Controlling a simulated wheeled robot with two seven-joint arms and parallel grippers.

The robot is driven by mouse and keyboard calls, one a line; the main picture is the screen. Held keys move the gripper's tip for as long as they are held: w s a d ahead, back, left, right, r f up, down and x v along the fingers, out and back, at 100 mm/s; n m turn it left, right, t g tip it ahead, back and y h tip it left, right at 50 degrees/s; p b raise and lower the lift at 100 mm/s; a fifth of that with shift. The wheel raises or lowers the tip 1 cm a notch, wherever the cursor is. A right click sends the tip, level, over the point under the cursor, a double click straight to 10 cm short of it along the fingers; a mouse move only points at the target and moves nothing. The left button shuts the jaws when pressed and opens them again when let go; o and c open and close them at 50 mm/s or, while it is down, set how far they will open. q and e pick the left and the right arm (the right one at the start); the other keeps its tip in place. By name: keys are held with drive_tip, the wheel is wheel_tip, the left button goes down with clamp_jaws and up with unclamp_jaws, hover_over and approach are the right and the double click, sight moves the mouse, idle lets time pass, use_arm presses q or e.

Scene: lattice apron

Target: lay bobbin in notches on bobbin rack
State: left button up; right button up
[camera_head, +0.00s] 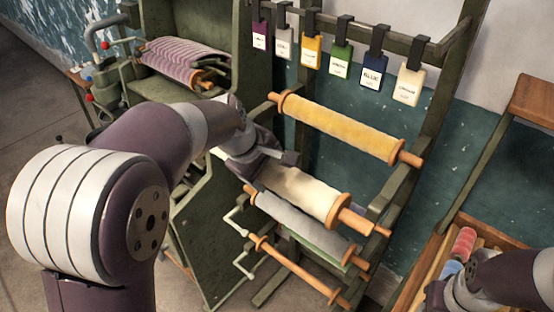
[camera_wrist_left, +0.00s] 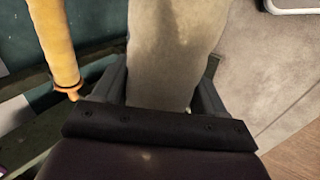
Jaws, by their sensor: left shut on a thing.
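My left gripper (camera_head: 272,160) is shut on a cream bobbin (camera_head: 305,192), a cloth roll with orange ends. In the left wrist view the cream roll (camera_wrist_left: 175,50) runs between the two fingers. The bobbin slants across the green bobbin rack (camera_head: 432,120), between a yellow bobbin (camera_head: 345,130) above and a grey bobbin (camera_head: 300,220) below. I cannot tell whether its ends touch any notch; its far-left end is hidden behind my gripper. The yellow bobbin also shows in the left wrist view (camera_wrist_left: 55,40). My right arm shows at the bottom right, its gripper out of view.
A bare orange rod (camera_head: 295,270) lies low on the rack. Several coloured tags, one a blue tag (camera_head: 373,78), hang from the top bar. A striped purple cloth roll (camera_head: 185,60) sits at the back left. A wooden crate (camera_head: 415,275) with small coloured rolls stands at the right.

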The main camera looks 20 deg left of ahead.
use_arm(q)
drive_tip(key=shift+w+d+r, duration=0.1)
drive_tip(key=shift+r, duration=0.1)
drive_tip(key=shift+w+d, duration=0.15)
drive_tip(key=shift+w, duration=0.1)
drive_tip(key=w+d+p, duration=0.2)
drive_tip(key=w+p, duration=0.1)
drive_tip(key=w, duration=0.3)
drive_tip(key=w+d+f+p, duration=0.1)
drive_tip(key=w+d+p, duration=0.1)
drive_tip(key=w, duration=0.5)
drive_tip(key=shift+d+f+p, duration=0.2)
drive_tip(key=shift+d+p, duration=0.15)
drive_tip(key=shift+p, duration=0.1)
use_arm(e)
wheel_tip(320, 180, up, 6)
drive_tip(key=shift+s, duration=0.3)
use_arm(q)
drive_tip(key=shift+w, duration=0.2)
use_arm(e)
drive_tip(key=shift+r, duration=0.1)
use_arm(q)
drive_tip(key=shift+s, duration=0.1)
use_arm(e)
drive_tip(key=shift+r, duration=0.1)
use_arm(q)
drive_tip(key=shift+f, duration=0.1)
